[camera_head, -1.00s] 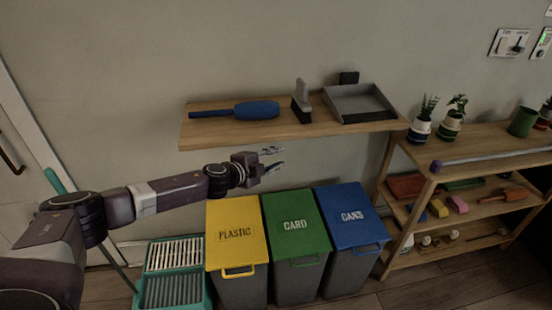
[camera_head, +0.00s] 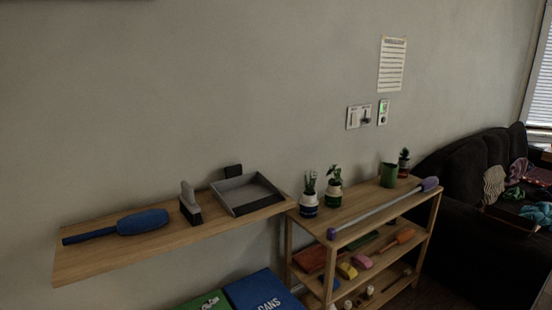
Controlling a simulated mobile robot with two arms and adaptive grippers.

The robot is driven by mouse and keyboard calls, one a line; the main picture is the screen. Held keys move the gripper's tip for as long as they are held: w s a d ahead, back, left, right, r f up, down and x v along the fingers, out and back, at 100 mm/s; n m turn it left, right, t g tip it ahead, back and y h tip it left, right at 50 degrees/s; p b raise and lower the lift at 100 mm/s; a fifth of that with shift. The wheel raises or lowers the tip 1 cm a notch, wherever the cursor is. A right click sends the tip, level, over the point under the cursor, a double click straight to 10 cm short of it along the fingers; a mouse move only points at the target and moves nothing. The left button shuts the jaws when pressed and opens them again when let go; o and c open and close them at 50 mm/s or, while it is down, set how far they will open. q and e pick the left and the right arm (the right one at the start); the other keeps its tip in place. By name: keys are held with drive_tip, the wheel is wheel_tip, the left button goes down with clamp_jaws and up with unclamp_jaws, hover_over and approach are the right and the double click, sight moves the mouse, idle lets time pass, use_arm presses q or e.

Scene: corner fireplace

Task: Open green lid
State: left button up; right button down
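The green lid (camera_head: 207,302) shows only as a small strip at the bottom edge of the head view. It is left of the blue lid marked CANS (camera_head: 260,291), and most of it is cut off by the frame. The part in view looks flat. The yellow lid is out of view. Neither of my grippers is in view.
A wall shelf (camera_head: 75,262) juts out above the bins, holding a blue brush (camera_head: 143,222), a small hand brush (camera_head: 189,204) and a grey dustpan (camera_head: 246,194). A wooden rack (camera_head: 375,205) with plants and tools stands right. A dark sofa (camera_head: 455,190) is beyond.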

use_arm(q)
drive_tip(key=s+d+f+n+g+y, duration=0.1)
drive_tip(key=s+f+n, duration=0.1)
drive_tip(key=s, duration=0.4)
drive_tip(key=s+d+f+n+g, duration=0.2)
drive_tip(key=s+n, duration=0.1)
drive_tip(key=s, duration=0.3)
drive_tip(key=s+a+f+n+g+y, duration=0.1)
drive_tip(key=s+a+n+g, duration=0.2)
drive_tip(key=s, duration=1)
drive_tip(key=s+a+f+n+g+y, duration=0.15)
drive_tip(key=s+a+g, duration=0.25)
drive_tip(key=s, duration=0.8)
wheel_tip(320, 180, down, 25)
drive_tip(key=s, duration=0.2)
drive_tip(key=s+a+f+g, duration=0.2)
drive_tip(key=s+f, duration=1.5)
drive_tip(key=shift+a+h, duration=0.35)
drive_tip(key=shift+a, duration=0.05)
